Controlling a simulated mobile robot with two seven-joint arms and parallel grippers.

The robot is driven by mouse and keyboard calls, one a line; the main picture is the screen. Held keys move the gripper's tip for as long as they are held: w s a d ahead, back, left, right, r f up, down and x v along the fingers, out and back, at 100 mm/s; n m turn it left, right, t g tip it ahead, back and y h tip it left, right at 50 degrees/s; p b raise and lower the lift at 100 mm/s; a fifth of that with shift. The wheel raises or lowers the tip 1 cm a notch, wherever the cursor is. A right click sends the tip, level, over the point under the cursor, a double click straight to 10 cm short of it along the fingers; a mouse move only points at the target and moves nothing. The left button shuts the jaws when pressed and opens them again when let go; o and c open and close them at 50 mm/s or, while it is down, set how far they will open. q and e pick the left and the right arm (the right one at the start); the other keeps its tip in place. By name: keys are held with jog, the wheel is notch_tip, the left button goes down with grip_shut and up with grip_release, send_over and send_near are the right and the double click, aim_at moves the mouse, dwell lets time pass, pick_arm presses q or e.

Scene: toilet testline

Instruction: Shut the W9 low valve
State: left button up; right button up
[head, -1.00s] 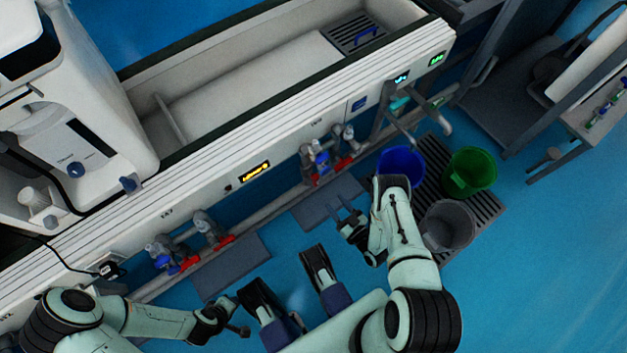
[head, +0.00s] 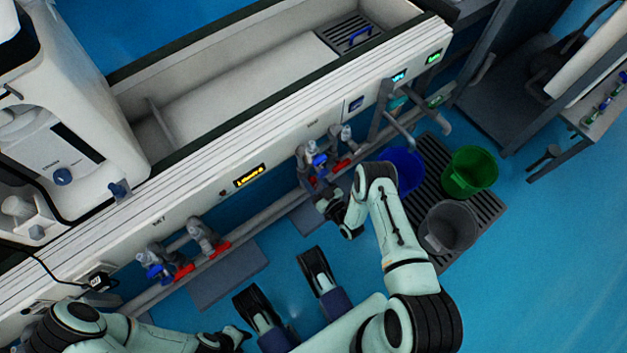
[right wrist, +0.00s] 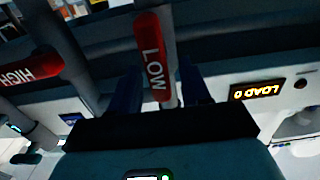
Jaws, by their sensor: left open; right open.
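A red lever marked LOW (right wrist: 153,58) lies lengthwise between the fingers of my right gripper (right wrist: 160,80) in the right wrist view; whether they touch it is not clear. The gripper is open. A second red lever marked HIGH (right wrist: 30,70) is to its left. In the head view my right gripper (head: 328,204) is just below the right-hand valve group (head: 318,155), which has red and blue handles. I cannot read a W9 label. My left gripper (head: 238,334) is open and empty at the bottom, away from the valves.
Another valve group (head: 188,250) with red and blue handles is further left on the bench front. A blue bucket (head: 408,168), a green bucket (head: 470,170) and a grey bucket (head: 450,228) stand on a floor grate to the right. A lit display (right wrist: 257,91) is right of the LOW lever.

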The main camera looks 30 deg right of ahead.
grip_shut()
jog(key=m, duration=0.3)
jog(key=shift+d, duration=0.3)
jog(key=m, duration=0.5)
jog(key=d+f+m, duration=0.1)
jog(key=m, duration=0.4)
jog(key=f+m, duration=0.1)
jog(key=m, duration=0.3)
jog(key=shift+d+f+m, duration=0.1)
jog(key=shift+d+m, duration=0.05)
jog(key=shift+m, duration=0.25)
